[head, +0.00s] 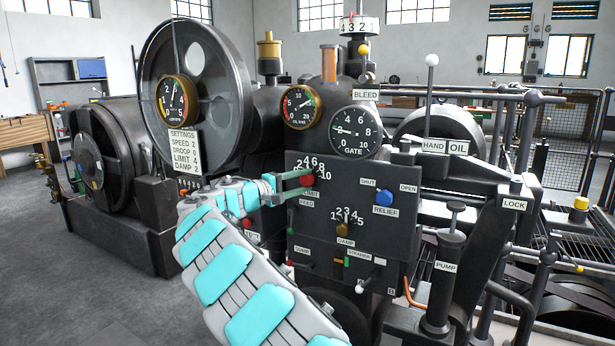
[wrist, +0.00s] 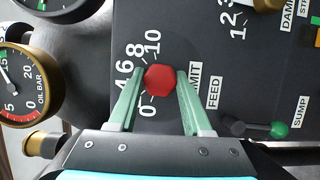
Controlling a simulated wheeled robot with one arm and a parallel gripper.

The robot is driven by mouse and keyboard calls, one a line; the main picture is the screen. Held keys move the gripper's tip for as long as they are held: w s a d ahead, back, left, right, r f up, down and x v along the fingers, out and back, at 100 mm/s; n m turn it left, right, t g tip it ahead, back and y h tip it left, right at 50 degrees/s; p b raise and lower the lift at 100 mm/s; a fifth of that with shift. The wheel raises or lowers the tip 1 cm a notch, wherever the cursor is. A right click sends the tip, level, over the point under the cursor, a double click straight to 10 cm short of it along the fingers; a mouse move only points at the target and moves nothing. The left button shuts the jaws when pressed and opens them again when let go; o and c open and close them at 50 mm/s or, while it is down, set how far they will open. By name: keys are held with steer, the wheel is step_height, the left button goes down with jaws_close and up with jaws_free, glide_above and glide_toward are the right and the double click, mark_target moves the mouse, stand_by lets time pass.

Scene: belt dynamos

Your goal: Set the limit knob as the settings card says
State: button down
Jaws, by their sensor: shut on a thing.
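The limit knob is a red knob (head: 306,181) on the dark front panel (head: 352,262); it also shows in the wrist view (wrist: 160,80). My gripper (head: 298,183) reaches it from the left, its green fingers (wrist: 160,84) on either side of the knob and shut on it. A white scale from 0 to 10 runs around the knob; a finger hides part of it. The LIMIT label (wrist: 195,76) is partly covered by a finger. I cannot tell where the knob points. The settings card (head: 184,153) reads SPEED 2, DROOP 0, LIMIT 4, DAMP 2.
The yellow damp knob (head: 343,230) sits lower on the panel, and the blue relief knob (head: 384,198) to the right. A green-tipped lever (wrist: 278,130) near FEED and SUMP labels is close by. Gauges (head: 354,131) sit above; a large wheel stands upper left.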

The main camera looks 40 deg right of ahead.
steer(key=shift+s+d+r, duration=0.1)
steer(key=shift+s+d, duration=0.1)
steer(key=shift+s, duration=0.05)
steer(key=c, duration=0.6)
jaws_free()
steer(key=shift+s+d, duration=0.1)
steer(key=shift+o, duration=1.2)
steer(key=shift+w+a, duration=0.25)
steer(key=shift+a, duration=0.35)
steer(key=a+b, duration=0.1)
steer(key=a, duration=0.6)
steer(key=shift+s, duration=0.2)
